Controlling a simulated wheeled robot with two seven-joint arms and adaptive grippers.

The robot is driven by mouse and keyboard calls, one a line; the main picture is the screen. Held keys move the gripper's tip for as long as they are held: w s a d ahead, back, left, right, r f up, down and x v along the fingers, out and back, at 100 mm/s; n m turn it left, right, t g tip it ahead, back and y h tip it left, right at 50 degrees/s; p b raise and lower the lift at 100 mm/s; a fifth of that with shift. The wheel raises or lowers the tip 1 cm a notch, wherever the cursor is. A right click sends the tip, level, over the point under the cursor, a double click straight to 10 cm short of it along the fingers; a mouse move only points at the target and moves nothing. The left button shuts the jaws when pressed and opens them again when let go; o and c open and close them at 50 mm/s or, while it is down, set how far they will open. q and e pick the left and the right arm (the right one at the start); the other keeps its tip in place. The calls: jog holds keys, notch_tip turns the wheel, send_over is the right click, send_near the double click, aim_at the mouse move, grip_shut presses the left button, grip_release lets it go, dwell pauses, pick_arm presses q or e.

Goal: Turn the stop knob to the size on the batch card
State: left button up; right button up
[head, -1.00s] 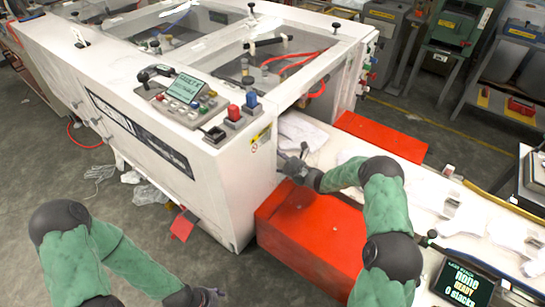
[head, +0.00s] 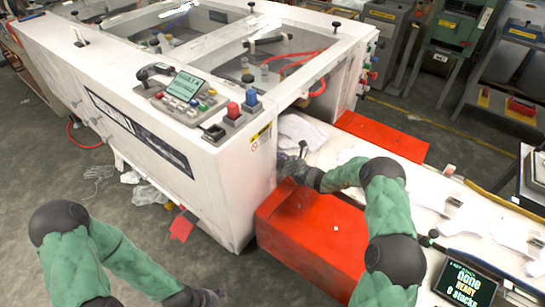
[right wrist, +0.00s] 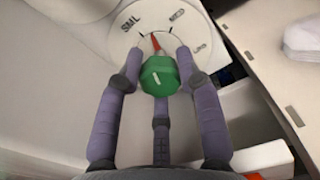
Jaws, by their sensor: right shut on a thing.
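The green stop knob (right wrist: 160,75) sits on a round white dial (right wrist: 207,30) in the right wrist view. The dial reads SML at left, MED at upper right and LRG at right. A red pointer (right wrist: 155,42) above the knob points up, between the SML and MED marks. My right gripper (right wrist: 158,62) has its fingers around the knob, shut on it. In the head view the right gripper (head: 290,168) is at the machine's end and hides the knob. My left gripper (head: 207,297) is low at the bottom, away from everything; its fingers are unclear. I cannot make out a batch card.
The white machine (head: 225,190) has a button panel and a small screen (head: 188,87), too small to read. Red boxes (head: 310,235) flank the white conveyor (head: 330,150). A dark display (head: 466,285) at lower right reads "none READY 0 stacks".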

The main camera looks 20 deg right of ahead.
jog(key=shift+n+b, duration=0.85)
jog(key=shift+n, duration=1.15)
jog(key=o, duration=1.2)
jog(key=shift+c, duration=0.2)
jog(key=shift+d, duration=0.1)
jog(key=v, duration=1.2)
